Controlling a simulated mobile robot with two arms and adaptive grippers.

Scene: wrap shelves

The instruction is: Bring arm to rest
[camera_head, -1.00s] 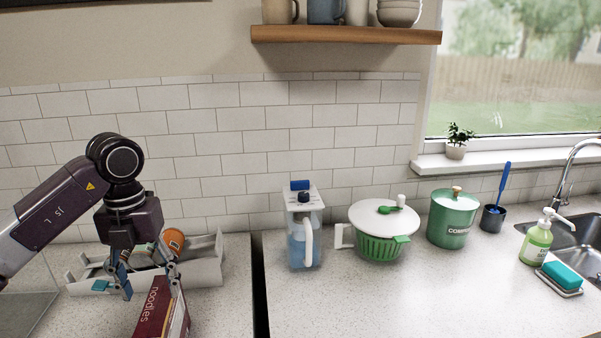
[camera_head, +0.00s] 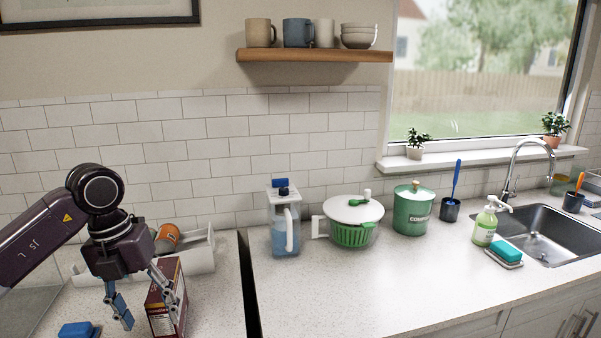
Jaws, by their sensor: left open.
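My left arm comes in from the left with its gripper (camera_head: 147,297) pointing down over the left counter. Its fingers are spread apart and hold nothing. The right finger is close in front of a dark red noodles box (camera_head: 167,300) that stands upright on the counter; I cannot tell whether they touch. My right arm is not in view.
Behind the gripper a white rack (camera_head: 201,252) holds an orange can (camera_head: 167,238). A blue item (camera_head: 77,329) lies at the lower left. Right of a dark gap stand a water pitcher (camera_head: 285,235), salad spinner (camera_head: 352,232) and compost bin (camera_head: 412,212). The right counter's front is clear.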

